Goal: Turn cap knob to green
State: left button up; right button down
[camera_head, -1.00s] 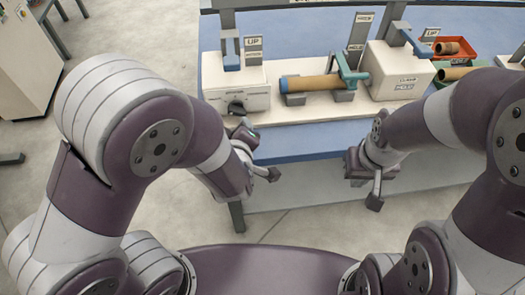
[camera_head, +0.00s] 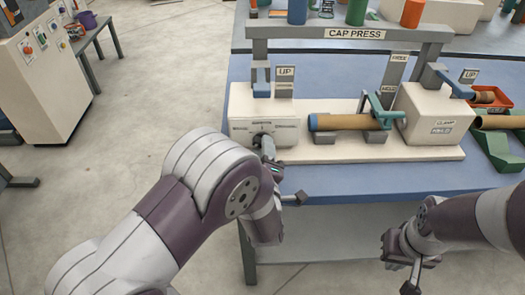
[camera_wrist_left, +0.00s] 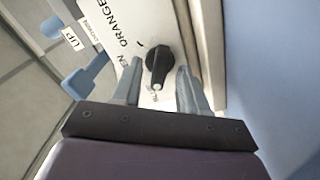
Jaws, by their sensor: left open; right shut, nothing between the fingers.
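The cap knob (camera_wrist_left: 157,62) is a dark knob on the white front panel of the cap press. In the left wrist view its white mark is toward the bottom, near a partly hidden label that seems to start "BL". "ORANGE" and a label ending "EN" are printed on the panel to its left. My left gripper (camera_wrist_left: 160,88) is open, with one finger on each side of the knob; I cannot tell whether they touch it. In the head view the left gripper (camera_head: 270,152) is at the panel, partly covering the knob (camera_head: 262,139). My right gripper (camera_head: 411,284) is shut and empty at the bottom edge.
A brown tube with a blue end (camera_head: 345,122) lies on the press base, beside a white clamp block (camera_head: 432,112). A blue lever (camera_head: 261,82) stands above the panel, by an "UP" sign. A green rack (camera_head: 497,148) and an orange tray (camera_head: 488,97) are at right.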

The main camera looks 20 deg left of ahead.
pick_arm(q)
grip_shut()
jog(key=shift+m, duration=0.3)
jog(key=m+p, duration=0.2)
jog(key=m, duration=0.3)
jog(key=shift+m, duration=0.3)
jog(key=m+p, duration=0.1)
jog(key=m, duration=0.4)
jog(key=shift+p, duration=0.35)
jog(key=shift+m, duration=0.4)
grip_release()
